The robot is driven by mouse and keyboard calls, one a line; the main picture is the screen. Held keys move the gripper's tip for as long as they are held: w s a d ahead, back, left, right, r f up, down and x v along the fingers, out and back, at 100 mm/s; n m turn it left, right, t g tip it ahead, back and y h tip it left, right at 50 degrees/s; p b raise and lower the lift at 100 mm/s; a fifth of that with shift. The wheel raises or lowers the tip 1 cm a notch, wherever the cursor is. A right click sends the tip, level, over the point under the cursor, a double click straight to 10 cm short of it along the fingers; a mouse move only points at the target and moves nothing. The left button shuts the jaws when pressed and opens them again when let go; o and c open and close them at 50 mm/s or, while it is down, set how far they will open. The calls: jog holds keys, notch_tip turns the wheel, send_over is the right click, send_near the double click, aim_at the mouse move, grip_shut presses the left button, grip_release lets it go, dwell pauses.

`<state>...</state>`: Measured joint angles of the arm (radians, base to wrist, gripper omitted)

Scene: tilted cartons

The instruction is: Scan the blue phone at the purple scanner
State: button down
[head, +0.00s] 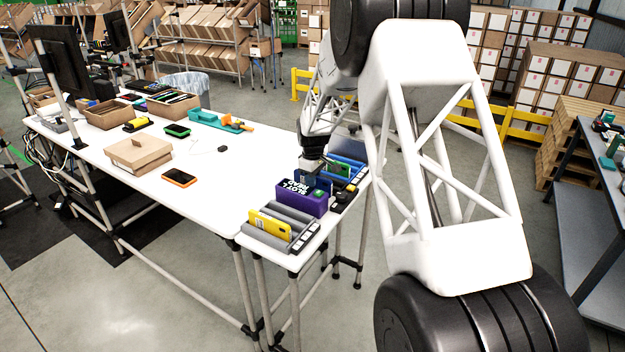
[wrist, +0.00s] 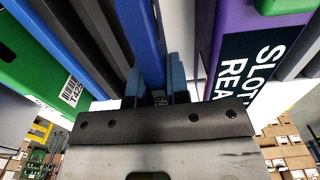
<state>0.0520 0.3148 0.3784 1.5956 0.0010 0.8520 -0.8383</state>
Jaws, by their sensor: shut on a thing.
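My gripper (head: 312,168) is low over the right end of the table, just behind the purple scanner (head: 303,197). In the wrist view its two fingers (wrist: 158,85) are closed on the blue phone (wrist: 143,38), which shows as a narrow blue slab standing on edge between them. The purple scanner (wrist: 232,25), with white lettering on a dark label, is to the right of the phone, with a gap between them. In the head view the phone is mostly hidden by the gripper and scanner. Whether its lower edge touches anything cannot be told.
A green phone (wrist: 35,60) with a barcode label stands in a rack left of my fingers. A yellow phone (head: 270,225) stands in a grey rack (head: 262,240) at the table's front. An orange-rimmed phone (head: 179,178) and cardboard box (head: 138,153) lie left; the table between is clear.

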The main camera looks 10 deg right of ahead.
jog(key=shift+r, duration=0.15)
jog(key=shift+r, duration=2.9)
